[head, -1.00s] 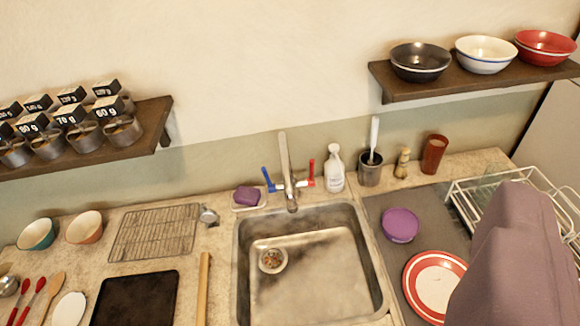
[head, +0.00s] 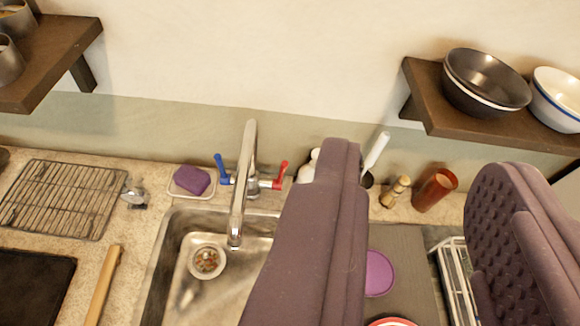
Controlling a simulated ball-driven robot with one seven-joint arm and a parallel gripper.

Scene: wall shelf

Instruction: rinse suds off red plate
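My gripper (head: 420,160) is open, its two purple-grey fingers wide apart with nothing between them. The red plate (head: 392,322) shows only as a sliver of its rim at the bottom edge, below the gap between the fingers. I cannot see whether it has suds. The metal tap (head: 243,185), with a blue handle (head: 223,170) and a red handle (head: 274,176), stands behind the sink (head: 168,262), left of my left finger. No water shows at its spout. The left finger hides the right part of the sink.
A purple round item (head: 379,273) lies on the grey mat (head: 411,265). A white rack (head: 454,285) is partly hidden by my right finger. A red-brown cup (head: 435,188) and pepper mill (head: 395,191) stand behind. A shelf with bowls (head: 486,80) hangs above right.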

